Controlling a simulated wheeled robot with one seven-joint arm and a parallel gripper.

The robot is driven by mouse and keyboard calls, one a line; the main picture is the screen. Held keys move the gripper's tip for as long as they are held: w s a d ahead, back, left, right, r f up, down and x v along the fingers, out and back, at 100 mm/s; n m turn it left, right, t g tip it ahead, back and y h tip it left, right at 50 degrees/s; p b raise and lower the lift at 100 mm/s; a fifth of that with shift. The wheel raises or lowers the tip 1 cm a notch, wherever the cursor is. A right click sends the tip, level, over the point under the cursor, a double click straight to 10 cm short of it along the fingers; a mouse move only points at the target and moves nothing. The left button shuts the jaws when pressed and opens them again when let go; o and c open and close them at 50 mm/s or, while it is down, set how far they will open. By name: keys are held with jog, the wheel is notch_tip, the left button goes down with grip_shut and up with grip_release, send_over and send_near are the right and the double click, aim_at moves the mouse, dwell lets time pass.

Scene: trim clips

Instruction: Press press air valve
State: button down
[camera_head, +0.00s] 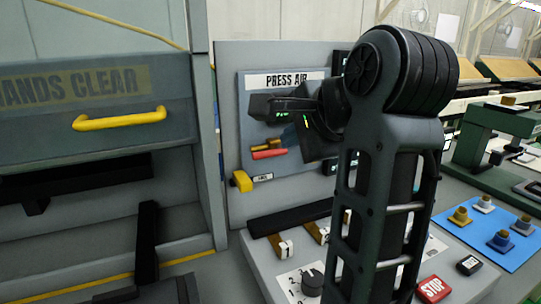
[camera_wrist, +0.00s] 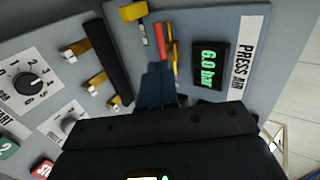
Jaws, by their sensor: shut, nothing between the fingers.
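The press air valve has a red handle (camera_head: 268,154) lying about level beside a brass-yellow body, below the PRESS AIR label (camera_head: 287,80). In the wrist view the red handle (camera_wrist: 161,40) lies alongside the yellow parts (camera_wrist: 171,38). My gripper (camera_head: 288,138) is in front of the panel at the right end of the valve, its blue fingers shut and empty. In the wrist view the fingertips (camera_wrist: 158,68) are close to the near end of the handle; I cannot tell whether they touch. The wrist covers part of the panel in the head view.
A display reading 6.0 bar (camera_wrist: 209,65) sits beside the valve. A yellow block (camera_head: 242,181) sticks out below left. Below are a console with a dial (camera_head: 312,278), switches and a red STOP button (camera_head: 433,289). A guard with a yellow handle (camera_head: 120,119) stands left.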

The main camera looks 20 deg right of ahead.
aim_at(266, 154)
jog(key=x, duration=1)
jog(key=shift+w+f+p, duration=0.2)
jog(key=shift+w+p, duration=0.1)
jog(key=shift+p, duration=0.1)
